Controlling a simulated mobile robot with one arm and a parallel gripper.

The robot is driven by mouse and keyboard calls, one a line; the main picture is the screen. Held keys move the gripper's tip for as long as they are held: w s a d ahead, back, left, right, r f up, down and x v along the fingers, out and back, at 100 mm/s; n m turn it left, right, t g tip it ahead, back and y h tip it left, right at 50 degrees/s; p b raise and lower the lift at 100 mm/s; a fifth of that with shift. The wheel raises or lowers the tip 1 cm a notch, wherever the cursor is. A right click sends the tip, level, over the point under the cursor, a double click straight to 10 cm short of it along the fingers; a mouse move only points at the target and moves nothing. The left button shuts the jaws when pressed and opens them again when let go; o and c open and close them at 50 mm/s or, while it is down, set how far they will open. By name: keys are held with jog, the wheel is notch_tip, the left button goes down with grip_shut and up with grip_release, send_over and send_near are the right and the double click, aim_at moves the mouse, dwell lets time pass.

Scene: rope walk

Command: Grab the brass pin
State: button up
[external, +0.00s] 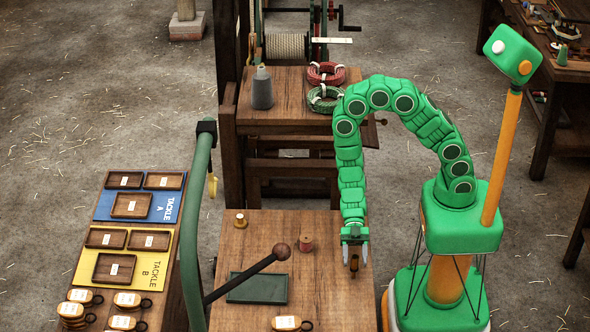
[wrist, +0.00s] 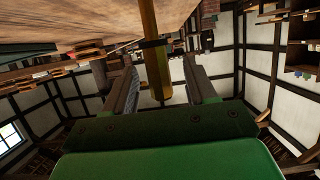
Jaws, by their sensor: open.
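A brass-coloured rod with a dark collar, which looks like the brass pin (wrist: 149,38), runs between the two fingers in the wrist view. In the external view the pin (external: 354,266) shows small and dark between the fingertips, near the right edge of the front bench (external: 237,250). My gripper (external: 355,257) points down there with its jaws open. In the wrist view my gripper (wrist: 160,66) has a finger on each side of the pin, with gaps visible. The pin's far end runs out of the wrist view at the top.
A dark lever with a ball knob (external: 281,250) slants over the bench. A green tray (external: 257,289), a reddish spool (external: 305,243) and a small brass-coloured piece (external: 240,221) are to the left. Tackle trays on a blue mat (external: 103,204) and a yellow mat (external: 152,267) lie farther left.

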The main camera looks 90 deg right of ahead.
aim_at(355, 265)
jog(key=shift+x, duration=1.65)
grip_shut()
